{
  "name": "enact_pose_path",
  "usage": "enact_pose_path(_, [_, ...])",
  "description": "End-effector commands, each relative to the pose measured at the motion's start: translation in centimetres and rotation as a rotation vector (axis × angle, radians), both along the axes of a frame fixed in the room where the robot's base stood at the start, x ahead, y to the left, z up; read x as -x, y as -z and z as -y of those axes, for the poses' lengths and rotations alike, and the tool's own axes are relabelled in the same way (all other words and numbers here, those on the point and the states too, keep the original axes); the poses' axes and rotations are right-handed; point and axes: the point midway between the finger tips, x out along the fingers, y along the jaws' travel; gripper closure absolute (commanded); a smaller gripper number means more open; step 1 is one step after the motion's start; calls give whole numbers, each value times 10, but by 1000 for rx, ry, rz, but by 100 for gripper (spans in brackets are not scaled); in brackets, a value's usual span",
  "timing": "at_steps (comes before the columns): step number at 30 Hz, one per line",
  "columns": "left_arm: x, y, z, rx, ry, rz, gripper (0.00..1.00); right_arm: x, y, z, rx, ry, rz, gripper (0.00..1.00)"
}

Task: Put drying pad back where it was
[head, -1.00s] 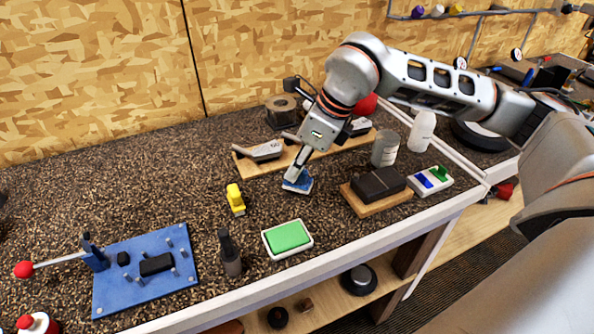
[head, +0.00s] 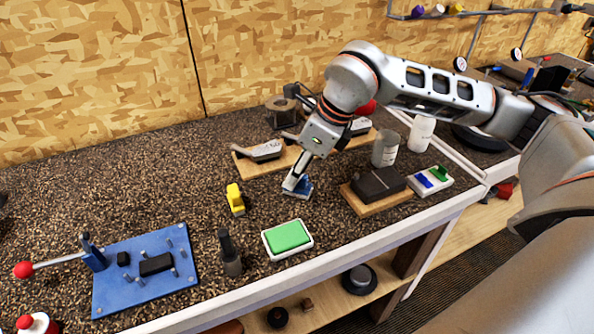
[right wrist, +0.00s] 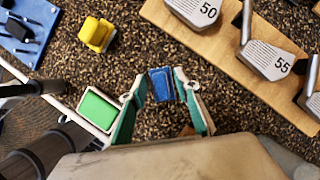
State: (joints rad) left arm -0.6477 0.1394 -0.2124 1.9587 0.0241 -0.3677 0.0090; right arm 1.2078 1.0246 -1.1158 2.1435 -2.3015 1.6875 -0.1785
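I take the small blue pad (head: 303,189) to be the drying pad; it lies on the dark speckled bench in front of the wooden rack. My right gripper (head: 291,186) reaches down over it, its fingers beside the pad. In the right wrist view the blue pad (right wrist: 161,85) sits between the two teal-lined fingertips (right wrist: 159,78), with thin gaps showing at its sides. The fingers look open around it. My left gripper is not in view.
A green pad in a white tray (head: 288,239), a dark bottle (head: 230,254) and a yellow object (head: 235,199) stand nearby. A wooden rack (head: 245,166) with club heads is behind. A dark block on a wooden base (head: 377,187) is to the right.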

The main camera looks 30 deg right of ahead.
Motion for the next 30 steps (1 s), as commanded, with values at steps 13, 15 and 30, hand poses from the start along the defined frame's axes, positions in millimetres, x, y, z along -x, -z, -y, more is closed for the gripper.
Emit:
enact_pose_path(13, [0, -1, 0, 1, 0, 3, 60, 23, -79, 22, 0, 2, 5, 69])
enact_pose_path(15, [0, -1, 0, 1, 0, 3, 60, 26, -89, 25, 0, 2, 5, 69])
enact_pose_path(30, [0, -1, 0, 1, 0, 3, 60, 34, -110, 31, 0, 0, 1, 69])
